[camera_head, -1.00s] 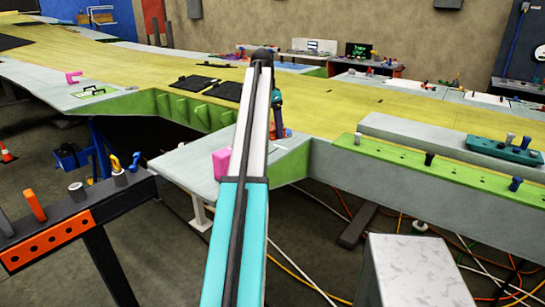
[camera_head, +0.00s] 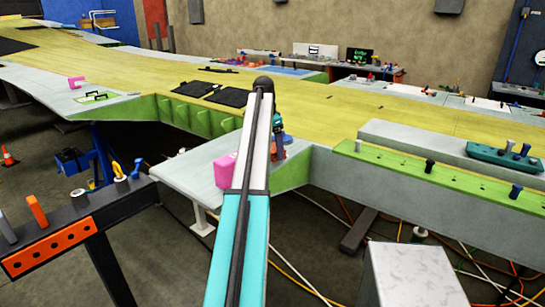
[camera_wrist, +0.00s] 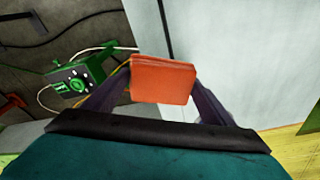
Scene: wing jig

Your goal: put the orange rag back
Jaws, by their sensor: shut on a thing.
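The orange rag (camera_wrist: 162,80) is a small folded, rounded rectangle in the wrist view. My gripper (camera_wrist: 161,88) is shut on it, with one dark finger on each side. Below the rag in the wrist view is a pale grey surface; I cannot tell whether the rag touches it. In the head view my arm reaches out over the grey ledge (camera_head: 185,168) beside the yellow wing surface (camera_head: 370,108).
A pink block (camera_head: 225,170) stands on the ledge just left of my arm. A green box with cables (camera_wrist: 78,78) shows lower down at left in the wrist view. A dark rack with an orange panel (camera_head: 50,248) stands at left. A white-topped block (camera_head: 415,270) is at lower right.

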